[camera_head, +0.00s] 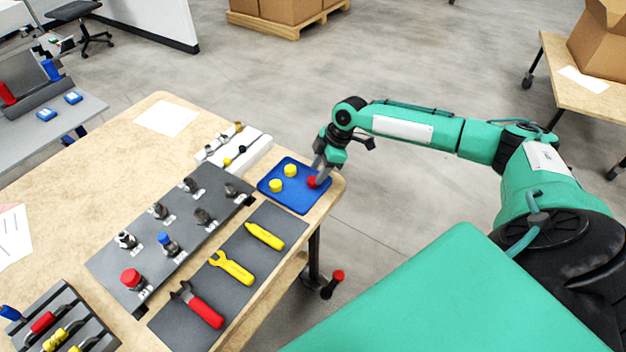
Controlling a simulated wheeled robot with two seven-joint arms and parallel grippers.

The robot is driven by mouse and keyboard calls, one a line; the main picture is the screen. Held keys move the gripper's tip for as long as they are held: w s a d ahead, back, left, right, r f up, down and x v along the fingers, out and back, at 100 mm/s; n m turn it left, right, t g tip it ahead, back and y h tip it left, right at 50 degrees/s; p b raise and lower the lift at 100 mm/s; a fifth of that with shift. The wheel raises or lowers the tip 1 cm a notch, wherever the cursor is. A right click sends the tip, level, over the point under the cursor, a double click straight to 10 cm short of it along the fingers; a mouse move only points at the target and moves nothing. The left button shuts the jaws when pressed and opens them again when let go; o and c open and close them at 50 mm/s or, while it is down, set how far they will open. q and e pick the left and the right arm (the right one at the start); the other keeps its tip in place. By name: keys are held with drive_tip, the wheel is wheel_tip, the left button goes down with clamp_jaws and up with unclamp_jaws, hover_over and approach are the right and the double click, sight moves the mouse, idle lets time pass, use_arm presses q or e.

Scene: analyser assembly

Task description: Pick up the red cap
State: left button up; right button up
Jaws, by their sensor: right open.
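The small red cap (312,182) lies on the right side of a blue tray (291,207) near the table's right corner. Two yellow caps, one (290,170) at the back and one (275,185) at the left, lie on the same tray. My right gripper (316,177) points down over the red cap with its fingers open and close to it. The fingers partly cover the cap, and I cannot tell whether they touch it. My left gripper is out of view.
A grey panel (215,183) with several fittings, one red-topped (131,278), stands left of the tray. A dark mat (285,230) with yellow and red-handled tools lies in front. A white block (236,153) stands behind. Open floor lies right of the table.

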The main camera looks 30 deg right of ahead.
sight(313, 180)
drive_tip(key=shift+x, duration=1.6)
drive_tip(key=shift+s, duration=0.1)
drive_tip(key=shift+c, duration=0.4)
drive_tip(key=c, duration=0.6)
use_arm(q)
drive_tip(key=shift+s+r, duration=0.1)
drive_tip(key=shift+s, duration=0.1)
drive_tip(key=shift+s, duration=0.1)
